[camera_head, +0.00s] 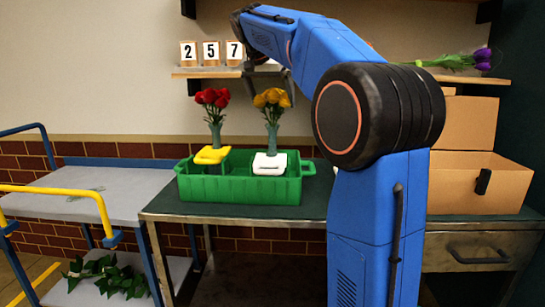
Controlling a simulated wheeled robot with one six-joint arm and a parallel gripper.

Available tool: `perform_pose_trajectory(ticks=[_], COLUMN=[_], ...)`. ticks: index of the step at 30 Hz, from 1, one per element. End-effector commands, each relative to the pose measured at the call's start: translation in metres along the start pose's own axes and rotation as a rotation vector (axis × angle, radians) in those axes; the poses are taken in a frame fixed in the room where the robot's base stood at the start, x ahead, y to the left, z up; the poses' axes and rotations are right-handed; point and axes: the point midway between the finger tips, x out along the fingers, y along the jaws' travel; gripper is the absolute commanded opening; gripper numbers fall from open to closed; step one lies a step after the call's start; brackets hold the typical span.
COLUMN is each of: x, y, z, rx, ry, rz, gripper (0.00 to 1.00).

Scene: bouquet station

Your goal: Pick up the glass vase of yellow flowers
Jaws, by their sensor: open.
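The glass vase of yellow flowers (272,138) stands upright in the right part of the green crate, by a white handled block (269,162). Its yellow blooms (272,98) fan out at the top. A similar vase with red flowers (215,132) stands to its left, by a yellow handled block (212,155). My gripper (284,85) is open, just above and beside the yellow blooms, pointing down. It is partly hidden by my blue arm and the blooms. I cannot tell whether it touches them.
The green crate (240,190) stands on a dark-topped table (310,207). A shelf (205,73) with number cards 2, 5, 7 is behind. Cardboard boxes (466,190) and purple flowers (482,58) are right. A grey cart (80,195) with yellow rails is left.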

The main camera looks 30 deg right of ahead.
Motion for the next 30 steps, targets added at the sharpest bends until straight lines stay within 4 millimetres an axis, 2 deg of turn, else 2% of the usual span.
perform_pose_trajectory(ticks=[8, 15, 17, 26, 30], x=[0.002, 0.002, 0.002, -0.001, -0.011], y=[0.000, 0.000, 0.000, 0.000, 0.000], z=[0.000, 0.000, 0.000, -0.002, -0.008], rx=[0.001, 0.000, 0.000, 0.001, 0.003], ry=[0.000, 0.000, 0.000, 0.003, 0.003], rz=[0.000, 0.000, 0.000, -0.001, -0.002], gripper=[1.00, 0.43, 0.29, 0.29, 0.29])
